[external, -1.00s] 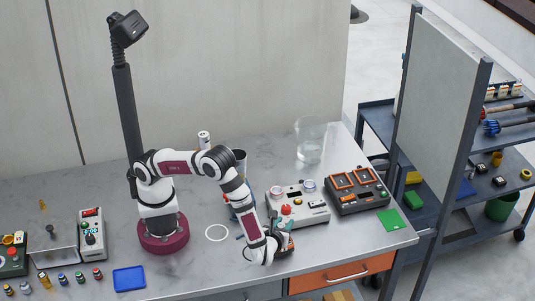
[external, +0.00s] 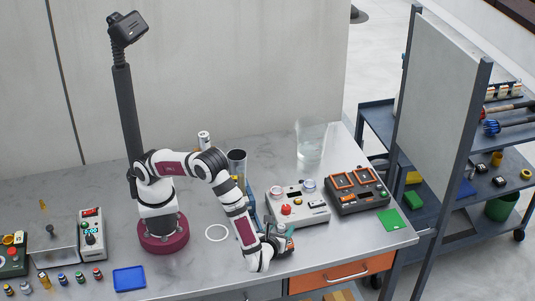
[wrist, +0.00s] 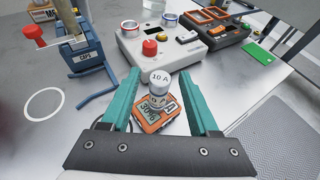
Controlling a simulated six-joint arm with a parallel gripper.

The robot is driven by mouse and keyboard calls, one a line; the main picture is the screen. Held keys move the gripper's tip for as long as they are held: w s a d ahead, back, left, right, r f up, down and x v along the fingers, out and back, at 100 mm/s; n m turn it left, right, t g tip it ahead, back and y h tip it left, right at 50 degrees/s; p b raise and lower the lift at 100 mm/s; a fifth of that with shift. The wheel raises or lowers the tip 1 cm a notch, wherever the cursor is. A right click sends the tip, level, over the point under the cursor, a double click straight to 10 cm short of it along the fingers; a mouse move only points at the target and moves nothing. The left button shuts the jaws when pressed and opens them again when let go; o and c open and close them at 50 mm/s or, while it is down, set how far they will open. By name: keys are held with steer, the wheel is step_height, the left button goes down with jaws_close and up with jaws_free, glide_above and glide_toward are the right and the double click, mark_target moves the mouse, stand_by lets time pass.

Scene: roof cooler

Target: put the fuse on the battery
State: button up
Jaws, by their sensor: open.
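The fuse is a white and grey cylinder (wrist: 159,79) marked "10 A". In the wrist view it stands upright and appears to rest on the battery. The battery is an orange block (wrist: 143,124) with a grey display, under and around the fuse's foot. My gripper (wrist: 159,77) is open, with one teal finger on each side of the fuse and a visible gap to it on both sides. In the external view my gripper (external: 286,239) is low over the table near its front edge. The fuse and battery are mostly hidden there by my gripper and wrist.
A grey control box (wrist: 160,42) with a red button stands just behind. A dark box (wrist: 222,26) with orange frames is to its right. A blue-grey holder marked "CUPS" (wrist: 84,56) stands at left. A white ring (external: 217,233) marks clear tabletop.

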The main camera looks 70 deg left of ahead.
steer(key=v, duration=0.8)
steer(key=s+a+r+n+g+h, duration=0.2)
steer(key=a+r+n+g, duration=0.25)
steer(key=a, duration=0.55)
steer(key=s+a+r+n+g+h, duration=0.15)
steer(key=a+r+n+g, duration=0.35)
steer(key=a, duration=0.5)
steer(key=s+a+n+t+h, duration=0.1)
steer(key=s+a+n+h, duration=0.2)
steer(key=s+n, duration=0.2)
steer(key=s+a+r+n+h, duration=0.1)
steer(key=s+a+n+h, duration=0.2)
steer(key=s+n, duration=0.2)
steer(key=s, duration=0.3)
steer(key=shift+s+t, duration=0.3)
steer(key=shift+t, duration=0.05)
steer(key=shift+a+r, duration=0.1)
